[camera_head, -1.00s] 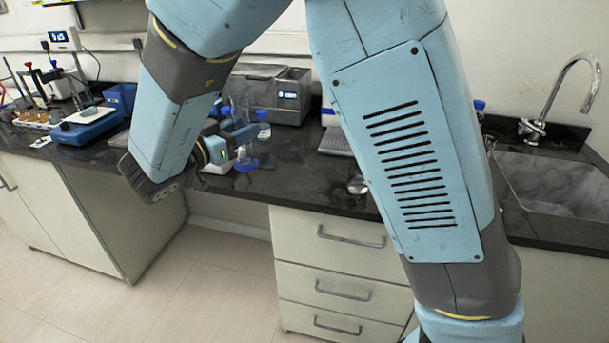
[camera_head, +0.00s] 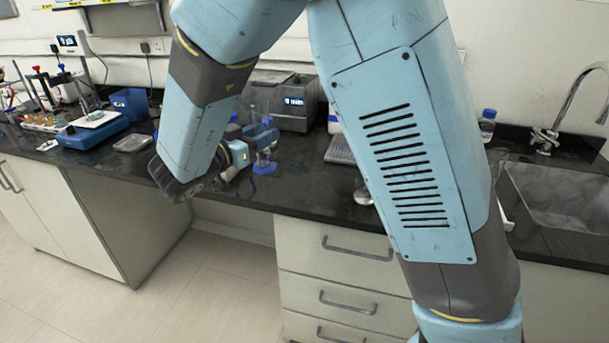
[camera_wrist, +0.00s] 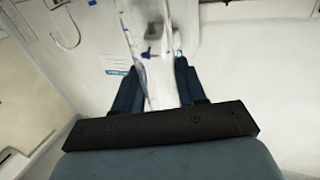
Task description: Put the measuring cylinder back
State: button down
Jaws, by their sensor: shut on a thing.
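The measuring cylinder (camera_head: 264,168) is clear with a blue foot. In the head view it looks roughly upright over the dark counter (camera_head: 300,185). I cannot tell whether its foot touches the counter. My gripper (camera_head: 262,143) is shut around its body, above the foot. In the wrist view my gripper (camera_wrist: 158,80) has its two blue fingers on either side of the clear cylinder (camera_wrist: 156,92). My own arm hides part of the counter.
A grey bath with a lit display (camera_head: 292,100) stands behind the cylinder. A blue stirrer (camera_head: 92,130) and a clear dish (camera_head: 132,144) are at left. A sink (camera_head: 560,195) and a blue-capped bottle (camera_head: 487,125) are at right. Open counter lies before the bath.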

jog(key=shift+w+d+f, duration=0.75)
jog(key=shift+d+f, duration=0.9)
jog(key=shift+f, duration=0.3)
jog(key=shift+w+d+f, duration=0.8)
jog(key=shift+d+f, duration=0.85)
jog(key=shift+f, duration=0.3)
jog(key=shift+w+d+f, duration=0.75)
jog(key=shift+d+f, duration=0.9)
jog(key=shift+f, duration=0.3)
jog(key=c, duration=0.6)
grip_release()
jog(key=shift+f, duration=0.1)
jog(key=shift+c, duration=0.2)
jog(key=v, duration=1.2)
